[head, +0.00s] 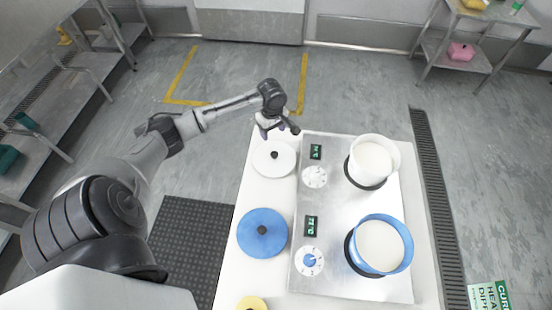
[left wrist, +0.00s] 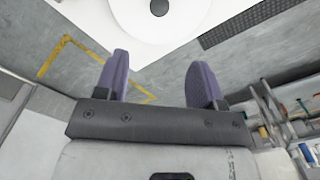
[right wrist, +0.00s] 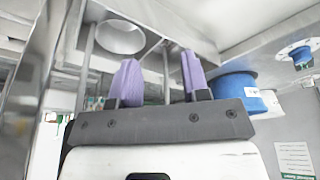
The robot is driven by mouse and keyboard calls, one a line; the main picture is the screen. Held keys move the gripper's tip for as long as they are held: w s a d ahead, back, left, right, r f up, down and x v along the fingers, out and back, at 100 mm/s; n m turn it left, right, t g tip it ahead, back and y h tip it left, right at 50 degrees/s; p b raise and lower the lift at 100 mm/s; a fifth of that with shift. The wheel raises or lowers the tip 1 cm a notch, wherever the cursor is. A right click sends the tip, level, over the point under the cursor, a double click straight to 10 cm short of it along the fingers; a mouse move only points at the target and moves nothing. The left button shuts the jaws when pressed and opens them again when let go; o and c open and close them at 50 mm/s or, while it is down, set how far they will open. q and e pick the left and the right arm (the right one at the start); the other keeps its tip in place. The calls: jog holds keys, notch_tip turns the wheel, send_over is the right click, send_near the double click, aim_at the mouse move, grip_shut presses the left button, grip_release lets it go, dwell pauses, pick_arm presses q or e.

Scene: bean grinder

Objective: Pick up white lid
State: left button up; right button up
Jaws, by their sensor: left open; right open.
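The white lid (head: 269,158) is a round white disc with a dark knob. It lies on the far left part of the white table (head: 262,190), beside the steel cooktop. My left gripper (head: 277,130) is open and empty just above the lid's far edge. In the left wrist view the lid (left wrist: 185,18) shows at the top, beyond the open fingers (left wrist: 160,75), with its knob near the top edge. My right gripper (right wrist: 157,78) shows only in the right wrist view, open with nothing between its fingers.
A blue lid (head: 258,238) and a partly cut-off yellow lid (head: 252,303) lie nearer on the table. To the right, the steel cooktop (head: 340,210) holds a white pot (head: 391,160) and a blue pot (head: 403,240), both with white contents.

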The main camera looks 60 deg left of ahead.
pick_arm(q)
jog(key=b, duration=0.1)
send_over(274, 154)
jog(key=f, duration=0.7)
jog(key=shift+a+f, duration=0.1)
jog(key=shift+a, duration=0.15)
jog(key=shift+f, duration=0.7)
jog(key=f, duration=0.2)
jog(key=f+b, duration=0.1)
jog(key=shift+d+f, duration=0.3)
jog(key=shift+f, duration=0.75)
jog(key=shift+c, duration=0.4)
jog(key=c, duration=0.9)
jog(key=shift+c, duration=0.2)
jog(key=shift+r, duration=0.15)
